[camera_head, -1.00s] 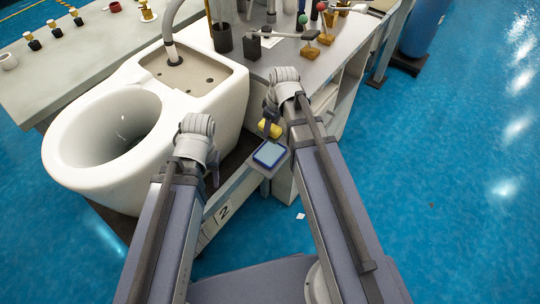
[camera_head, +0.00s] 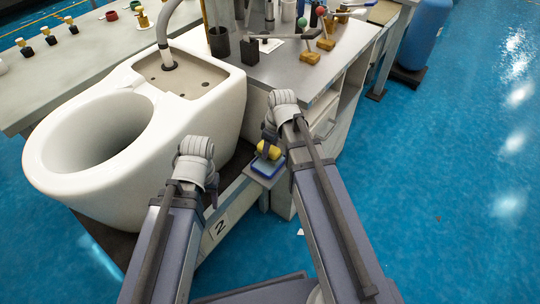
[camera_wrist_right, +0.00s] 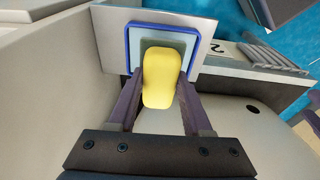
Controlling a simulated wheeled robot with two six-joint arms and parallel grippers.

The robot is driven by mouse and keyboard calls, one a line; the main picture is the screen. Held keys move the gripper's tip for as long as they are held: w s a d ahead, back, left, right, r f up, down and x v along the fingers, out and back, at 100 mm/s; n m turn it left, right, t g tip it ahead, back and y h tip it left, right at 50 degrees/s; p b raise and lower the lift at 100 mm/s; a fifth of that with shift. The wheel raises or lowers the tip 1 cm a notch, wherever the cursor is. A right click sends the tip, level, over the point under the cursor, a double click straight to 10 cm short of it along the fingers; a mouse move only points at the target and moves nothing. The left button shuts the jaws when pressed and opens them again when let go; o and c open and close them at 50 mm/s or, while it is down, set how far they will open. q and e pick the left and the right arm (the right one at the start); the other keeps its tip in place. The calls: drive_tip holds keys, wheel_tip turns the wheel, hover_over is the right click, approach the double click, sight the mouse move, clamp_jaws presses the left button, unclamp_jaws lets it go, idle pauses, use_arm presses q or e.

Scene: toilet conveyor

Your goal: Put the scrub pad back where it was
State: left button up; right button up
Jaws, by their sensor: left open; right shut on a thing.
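The yellow scrub pad (camera_head: 268,149) is between the fingers of my right gripper (camera_head: 269,141), which is shut on it. In the right wrist view, the scrub pad (camera_wrist_right: 161,77) stands out in front of the fingers and overlaps a square blue-rimmed tray (camera_wrist_right: 133,34) with a pale inner area. In the head view the tray (camera_head: 265,169) is just below the pad. I cannot tell whether the pad touches it. My left gripper (camera_head: 212,193) is open, low beside the toilet and left of the tray; its fingers are mostly hidden behind its wrist.
The white toilet (camera_head: 205,115) stands at left. A grey workbench (camera_head: 290,62) behind my right arm holds a dark cup (camera_head: 219,42) and wooden blocks with coloured balls. A beam marked 2 (camera_head: 219,228) runs under the tray. The blue floor at right is clear.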

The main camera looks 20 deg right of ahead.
sight(270, 154)
drive_tip(key=shift+f+b, duration=0.8)
drive_tip(key=shift+f, duration=0.45)
drive_tip(key=shift+f+b, duration=0.3)
drive_tip(key=o, duration=1.2)
drive_tip(key=shift+r, duration=0.2)
